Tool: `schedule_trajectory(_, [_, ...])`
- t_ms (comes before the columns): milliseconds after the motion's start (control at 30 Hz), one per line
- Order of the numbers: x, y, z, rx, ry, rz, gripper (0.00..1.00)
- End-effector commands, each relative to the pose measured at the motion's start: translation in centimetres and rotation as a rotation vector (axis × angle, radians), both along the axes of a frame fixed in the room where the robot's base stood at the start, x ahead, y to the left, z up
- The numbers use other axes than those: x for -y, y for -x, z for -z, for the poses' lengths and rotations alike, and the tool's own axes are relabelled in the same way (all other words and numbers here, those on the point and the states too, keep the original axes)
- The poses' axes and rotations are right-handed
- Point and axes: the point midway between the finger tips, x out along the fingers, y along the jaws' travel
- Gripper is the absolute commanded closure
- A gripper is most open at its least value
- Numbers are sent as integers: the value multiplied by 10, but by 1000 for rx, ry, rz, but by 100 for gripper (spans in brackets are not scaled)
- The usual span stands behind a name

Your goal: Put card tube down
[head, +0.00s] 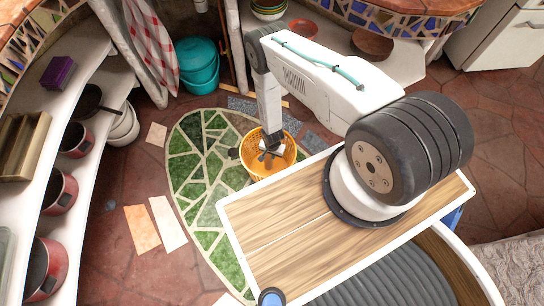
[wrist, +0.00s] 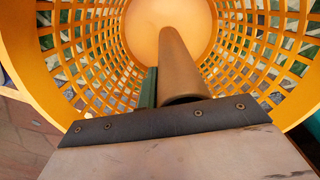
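The card tube (wrist: 182,65) is a plain brown cylinder. In the wrist view it stands or leans inside an orange lattice basket (wrist: 95,62), its far end towards the basket's bottom and its open near end by the dark edge of my gripper. A narrow dark green thing (wrist: 148,88) lies alongside it. In the head view my gripper (head: 270,145) points down at the mouth of the basket (head: 265,172), which stands on the floor. The fingertips are hidden or too small to make out, so I cannot see whether they grip the tube.
The basket stands on a green mosaic oval (head: 190,160). My wood-topped base is close in front of it. A teal bucket (head: 197,72) is behind. Shelves with red pots (head: 62,190) line the left. Loose tiles (head: 142,228) lie on the floor.

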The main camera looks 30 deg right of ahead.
Motion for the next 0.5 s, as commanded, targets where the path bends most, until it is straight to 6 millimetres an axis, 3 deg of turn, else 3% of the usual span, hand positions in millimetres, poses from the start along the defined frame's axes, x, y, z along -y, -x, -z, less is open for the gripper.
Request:
schedule_trajectory(100, [0,1,13,-1,0,0,100])
schedule_trajectory(500, [0,0,17,0,0,0,100])
